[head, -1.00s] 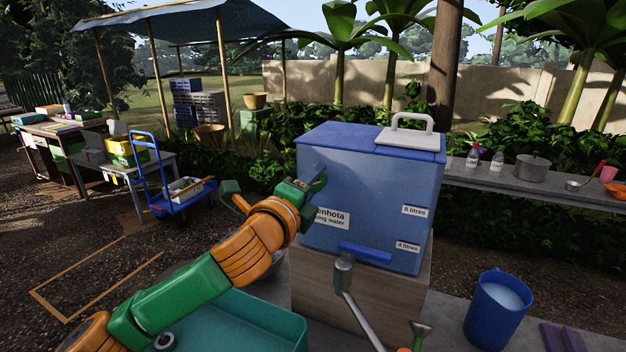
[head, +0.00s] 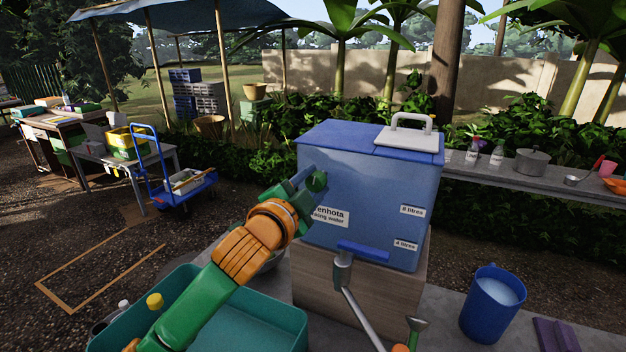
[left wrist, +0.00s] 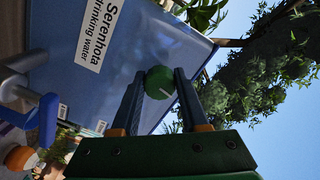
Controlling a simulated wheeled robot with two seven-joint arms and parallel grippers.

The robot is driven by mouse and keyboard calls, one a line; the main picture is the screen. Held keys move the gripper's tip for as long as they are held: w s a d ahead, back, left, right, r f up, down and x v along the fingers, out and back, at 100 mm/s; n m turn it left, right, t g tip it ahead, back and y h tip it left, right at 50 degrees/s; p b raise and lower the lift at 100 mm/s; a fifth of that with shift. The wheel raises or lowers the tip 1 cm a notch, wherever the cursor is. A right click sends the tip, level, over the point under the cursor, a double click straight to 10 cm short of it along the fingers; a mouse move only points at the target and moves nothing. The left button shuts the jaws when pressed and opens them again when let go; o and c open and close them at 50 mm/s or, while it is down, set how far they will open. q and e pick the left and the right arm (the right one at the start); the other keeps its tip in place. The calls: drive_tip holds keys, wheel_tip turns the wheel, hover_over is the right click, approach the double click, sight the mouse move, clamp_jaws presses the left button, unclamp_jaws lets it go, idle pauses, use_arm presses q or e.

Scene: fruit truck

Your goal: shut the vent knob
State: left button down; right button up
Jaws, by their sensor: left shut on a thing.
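The vent knob (head: 317,181) is a small round green knob on the upper left of the front of the blue water container (head: 375,190). In the left wrist view the knob (left wrist: 159,82) has a short white mark and sits between the two dark fingers. My left gripper (head: 311,180) is shut on it, with a finger on each side (left wrist: 160,84). The fingers hide part of the knob in the head view. My right gripper's jaws are not in view.
The container stands on a wooden block (head: 320,293), with a blue tap lever (head: 363,251) low on its front. A teal bin (head: 270,320) lies below my left arm. A blue jug (head: 492,308) stands at right. Plants and a bench (head: 560,177) are behind.

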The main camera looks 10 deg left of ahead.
use_arm(q)
drive_tip(key=shift+r+n, duration=0.1)
drive_tip(key=shift+n, duration=0.8)
drive_tip(key=shift+c, duration=2.1)
unclamp_jaws()
drive_tip(key=s+a+b, duration=0.1)
drive_tip(key=s+b, duration=0.1)
drive_tip(key=s, duration=0.5)
drive_tip(key=shift+a, duration=0.15)
drive_tip(key=shift+w, duration=0.1)
